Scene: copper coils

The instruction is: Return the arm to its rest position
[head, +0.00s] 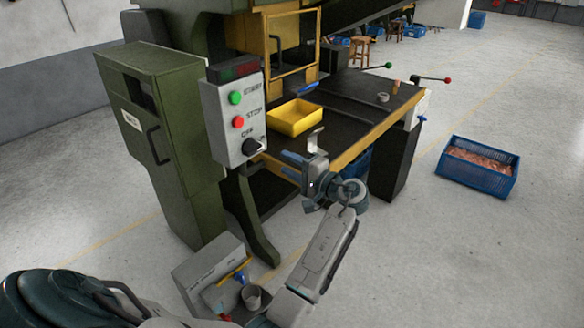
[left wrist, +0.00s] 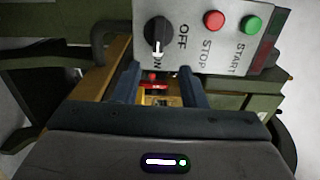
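My left gripper (head: 288,166) is in front of the press table's front edge, below and right of the grey control box (head: 225,118). Its two blue fingers stand apart. In the left wrist view the fingers of the left gripper (left wrist: 160,80) also stand apart, with nothing held between them. Past them the control box (left wrist: 185,35) shows a black knob (left wrist: 158,32), a red STOP button (left wrist: 214,20) and a green START button (left wrist: 251,25). The knob's white mark points down toward a partly hidden word. My right gripper is not in view.
A yellow bin (head: 295,118) sits on the dark press table (head: 350,92). A green cabinet (head: 160,140) stands left of the control box. A blue crate of copper-coloured pieces (head: 478,168) is on the floor at right. The floor around the crate is clear.

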